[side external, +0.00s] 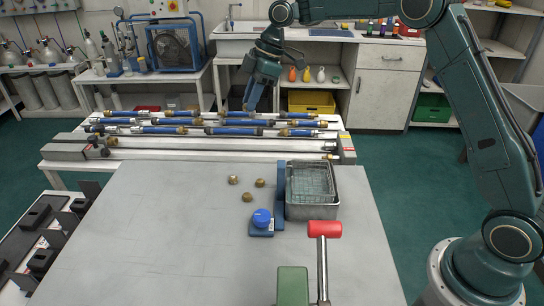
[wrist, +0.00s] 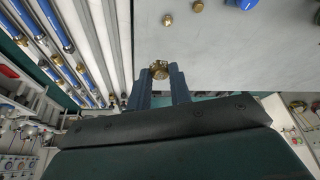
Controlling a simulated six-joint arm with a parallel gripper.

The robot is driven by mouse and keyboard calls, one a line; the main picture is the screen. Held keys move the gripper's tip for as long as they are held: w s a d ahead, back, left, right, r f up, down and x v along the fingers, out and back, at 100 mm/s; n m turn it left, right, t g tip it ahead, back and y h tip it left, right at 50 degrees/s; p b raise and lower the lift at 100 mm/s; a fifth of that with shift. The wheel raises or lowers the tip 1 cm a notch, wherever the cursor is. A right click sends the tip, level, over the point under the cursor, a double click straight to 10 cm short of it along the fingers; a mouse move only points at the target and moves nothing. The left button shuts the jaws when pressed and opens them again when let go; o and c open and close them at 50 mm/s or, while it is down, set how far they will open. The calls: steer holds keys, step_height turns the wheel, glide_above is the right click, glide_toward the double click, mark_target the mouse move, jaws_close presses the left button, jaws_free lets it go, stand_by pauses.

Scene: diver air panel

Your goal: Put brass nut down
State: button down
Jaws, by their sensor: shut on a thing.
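My gripper (wrist: 160,74) is shut on a brass nut (wrist: 160,70), which shows between its two blue fingertips in the wrist view. In the side external view my gripper (side external: 248,107) points down, above the far part of the work area near the rods; the held nut cannot be made out there. Several loose brass nuts lie on the grey table, among them one at the left (side external: 233,180), one at the right (side external: 260,183) and one nearer the camera (side external: 247,197). Two of the loose nuts also show in the wrist view, one (wrist: 167,20) and another (wrist: 198,6).
A rack (side external: 347,148) with blue-sleeved rods (side external: 225,131) lies beyond the grey table (side external: 150,230). A metal basket tray (side external: 312,211), a blue knob (side external: 262,217) on a stand and a red-headed mallet (side external: 324,229) occupy the table's right side. Its left side is clear.

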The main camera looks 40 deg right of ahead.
steer(key=shift+r, duration=0.1)
stand_by(0.5)
step_height(320, 180, up, 6)
steer(key=r+m+t, duration=0.1)
steer(key=m, duration=0.3)
glide_above(318, 178)
steer(key=s+a, duration=0.3)
steer(key=a, duration=0.2)
steer(key=shift+s+f+h, duration=0.2)
steer(key=shift+f+h, duration=0.05)
steer(key=shift+h, duration=0.15)
steer(key=shift+f, duration=0.1)
step_height(318, 178, down, 16)
steer(key=shift+f, duration=0.1)
steer(key=shift+f, duration=1.8)
